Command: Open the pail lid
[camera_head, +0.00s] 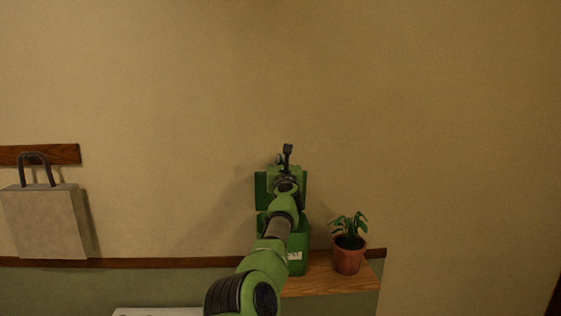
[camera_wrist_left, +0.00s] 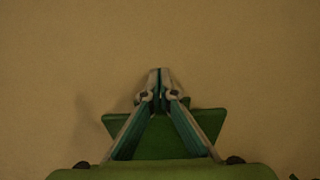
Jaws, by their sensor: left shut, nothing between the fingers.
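A green pail (camera_head: 299,246) with a small white label stands on a wooden shelf against the wall, partly hidden behind my left arm. A green panel, which looks like its lid (camera_head: 261,190), shows above the body and appears raised; my wrist hides the hinge area. My left gripper (camera_head: 279,160) is at the upper edge of this panel, shut and empty. In the left wrist view the closed fingertips (camera_wrist_left: 160,75) point at the bare wall, with the green lid (camera_wrist_left: 158,138) behind and between the fingers. Contact with the lid cannot be told. My right gripper is not in view.
A potted plant (camera_head: 348,252) stands on the wooden shelf (camera_head: 330,281) just right of the pail. A pale bag (camera_head: 45,222) hangs from a wooden rail (camera_head: 65,154) at the left. The wall above is clear.

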